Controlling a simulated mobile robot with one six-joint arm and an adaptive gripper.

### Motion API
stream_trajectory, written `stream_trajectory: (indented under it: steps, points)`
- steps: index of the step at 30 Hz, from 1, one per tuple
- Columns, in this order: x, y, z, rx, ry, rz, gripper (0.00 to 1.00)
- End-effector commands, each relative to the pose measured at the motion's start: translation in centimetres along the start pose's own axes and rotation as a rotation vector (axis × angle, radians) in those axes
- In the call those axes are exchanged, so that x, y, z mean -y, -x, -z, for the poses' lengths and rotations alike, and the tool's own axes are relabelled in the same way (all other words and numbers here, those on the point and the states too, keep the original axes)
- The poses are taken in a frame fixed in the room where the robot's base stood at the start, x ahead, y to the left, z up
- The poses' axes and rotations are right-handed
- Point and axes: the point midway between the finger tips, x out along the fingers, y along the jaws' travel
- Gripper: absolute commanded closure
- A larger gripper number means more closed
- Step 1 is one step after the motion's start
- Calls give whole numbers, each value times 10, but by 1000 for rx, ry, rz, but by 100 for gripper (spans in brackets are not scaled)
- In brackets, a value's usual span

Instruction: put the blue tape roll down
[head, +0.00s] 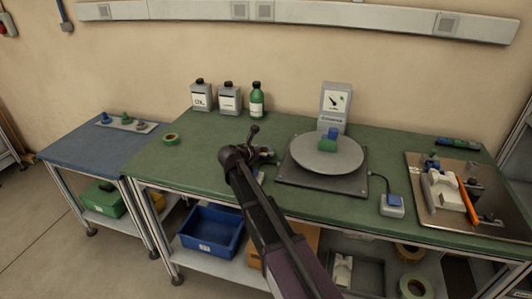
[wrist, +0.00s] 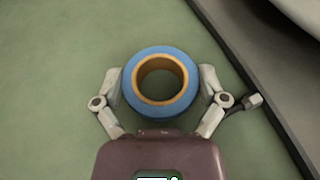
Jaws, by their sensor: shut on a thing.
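The blue tape roll (wrist: 131,94), with a tan cardboard core, sits between the two fingers of my gripper (wrist: 160,84) in the wrist view. The fingers press on its left and right sides. Its open hole faces the camera, and green bench top (wrist: 50,80) shows behind it. I cannot tell whether the roll touches the bench or hangs just above it. In the head view my gripper (head: 262,152) is over the green bench, left of the round turntable, and my arm hides most of the roll.
A grey turntable (head: 310,160) with a green and a blue block stands close to the right. A green tape roll (head: 171,139) lies at the bench's left. Bottles (head: 256,101) stand at the back, and a metal tray (head: 427,215) lies far right.

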Motion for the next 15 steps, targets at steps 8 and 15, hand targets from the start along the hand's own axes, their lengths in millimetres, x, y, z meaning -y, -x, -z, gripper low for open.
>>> stream_trajectory:
  steps: [8, 15]
  points:
    - [0, -1, 3, 0, 0, 0, 53]
    - [0, -1, 3, 0, 0, 0, 0]
